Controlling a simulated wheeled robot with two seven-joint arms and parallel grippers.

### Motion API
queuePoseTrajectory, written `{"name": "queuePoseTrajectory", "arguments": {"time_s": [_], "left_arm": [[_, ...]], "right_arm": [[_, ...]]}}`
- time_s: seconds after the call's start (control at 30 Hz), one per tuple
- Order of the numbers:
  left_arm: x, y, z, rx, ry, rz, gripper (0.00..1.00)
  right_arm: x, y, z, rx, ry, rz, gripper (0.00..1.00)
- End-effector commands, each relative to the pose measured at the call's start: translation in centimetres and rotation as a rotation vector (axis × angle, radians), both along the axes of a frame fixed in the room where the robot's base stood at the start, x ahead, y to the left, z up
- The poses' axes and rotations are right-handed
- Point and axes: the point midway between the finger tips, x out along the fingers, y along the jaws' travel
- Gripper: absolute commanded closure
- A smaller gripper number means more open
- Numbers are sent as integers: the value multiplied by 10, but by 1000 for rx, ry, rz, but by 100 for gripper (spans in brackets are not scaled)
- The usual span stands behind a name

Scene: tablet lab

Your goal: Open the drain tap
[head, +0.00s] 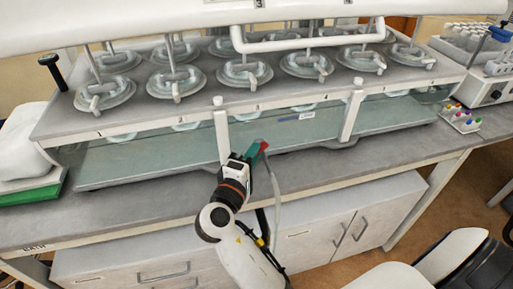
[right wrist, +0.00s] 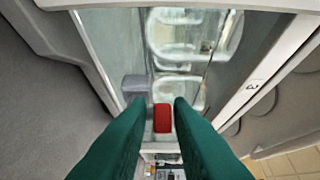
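The drain tap shows as a small red handle (right wrist: 162,118) in the right wrist view, at the front of the glass-walled bath. My right gripper (right wrist: 160,101) has two green fingers, one on each side of the red handle, with a narrow gap visible on either side. It looks open, and I cannot tell whether a finger touches the handle. In the head view the right gripper (head: 256,151) is at the bath's lower front edge, with a bit of red (head: 264,145) at its tips. The rest of the tap is hidden there. My left gripper is not in view.
The bath (head: 150,160) stands on a grey bench (head: 120,217), with several lidded stations above. A pale hose (head: 276,190) hangs beside my right gripper. A green-based device (head: 30,195) stands left, a rack of coloured vials (head: 461,120) right. Cabinets (head: 350,230) are below.

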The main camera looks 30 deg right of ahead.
Motion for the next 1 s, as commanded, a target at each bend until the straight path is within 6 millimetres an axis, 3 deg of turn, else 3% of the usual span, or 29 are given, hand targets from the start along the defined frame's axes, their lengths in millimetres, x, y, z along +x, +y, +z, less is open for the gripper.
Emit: {"name": "queuePoseTrajectory", "arguments": {"time_s": [0.23, 0.37, 0.57, 0.8, 1.0], "left_arm": [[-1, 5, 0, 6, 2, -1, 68], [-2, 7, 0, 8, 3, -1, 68], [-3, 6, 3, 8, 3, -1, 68], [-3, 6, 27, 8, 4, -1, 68], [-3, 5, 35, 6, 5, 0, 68]], "right_arm": [[0, 0, 0, 0, 0, 0, 81], [0, 0, 0, 0, 0, 0, 100], [-1, -1, 1, 0, 1, 15, 100], [-10, -8, 4, -4, 4, 234, 100], [-14, -11, 2, -1, 2, 376, 100]]}}
